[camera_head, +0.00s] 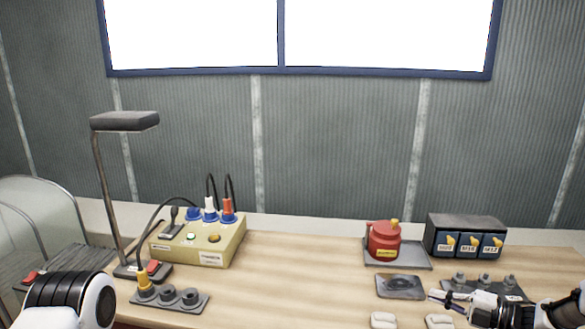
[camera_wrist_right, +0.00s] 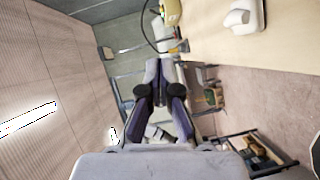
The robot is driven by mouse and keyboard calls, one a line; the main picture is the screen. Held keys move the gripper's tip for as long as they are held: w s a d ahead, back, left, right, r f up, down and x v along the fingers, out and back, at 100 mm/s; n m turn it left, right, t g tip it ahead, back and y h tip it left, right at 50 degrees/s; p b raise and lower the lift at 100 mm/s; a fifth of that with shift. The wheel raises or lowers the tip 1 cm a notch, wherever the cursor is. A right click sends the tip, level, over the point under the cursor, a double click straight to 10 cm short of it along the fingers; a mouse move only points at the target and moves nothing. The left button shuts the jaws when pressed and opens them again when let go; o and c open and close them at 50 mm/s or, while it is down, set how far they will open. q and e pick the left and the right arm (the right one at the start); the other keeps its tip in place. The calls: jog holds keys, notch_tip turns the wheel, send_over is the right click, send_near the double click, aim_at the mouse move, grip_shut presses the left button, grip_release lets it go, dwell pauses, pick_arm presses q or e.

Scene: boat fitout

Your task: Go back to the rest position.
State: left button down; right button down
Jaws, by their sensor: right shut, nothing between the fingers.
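My right gripper (camera_head: 436,295) reaches in from the right, above the front right of the wooden workbench (camera_head: 310,285). Its fingers are shut with nothing between them. In the right wrist view the gripper (camera_wrist_right: 166,72) also shows, with its fingers close together and empty. It is apart from the bench items as far as I can tell. Only a white and black part of my left arm shows at the bottom left of the head view. My left gripper is out of the picture.
A desk lamp (camera_head: 125,122) and a beige panel box (camera_head: 200,243) with plugs stand at left, a grey socket strip (camera_head: 178,302) in front. A red canister (camera_head: 384,240), a dark dish (camera_head: 401,287) and a drawer unit (camera_head: 465,237) are at right. The bench middle is clear.

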jog(key=s+a+f+m+g+h+b, duration=0.1)
jog(key=s+a+f+m+b, duration=0.15)
jog(key=a+f, duration=0.6)
jog(key=s+a+f+m+g+h+b, duration=0.1)
jog(key=s+a+f+m, duration=0.25)
jog(key=a+f, duration=0.5)
jog(key=s+a+f+m+g+h+b, duration=0.25)
jog(key=s+a+f+m, duration=0.35)
jog(key=s+f, duration=0.3)
jog(key=s+d+f+m+g+h, duration=0.2)
jog(key=s+m, duration=0.5)
jog(key=s, duration=0.4)
jog(key=s+d+f+m+g+h, duration=0.2)
jog(key=s+d+m+g+h, duration=0.2)
jog(key=s, duration=0.7)
jog(key=d+m+h, duration=0.1)
jog(key=m+h, duration=0.1)
jog(key=m, duration=0.1)
jog(key=shift+s+d+g, duration=0.2)
jog(key=shift+s+g, duration=0.15)
jog(key=shift+s, duration=0.05)
jog(key=shift+w, duration=0.1)
jog(key=shift+a, duration=0.1)
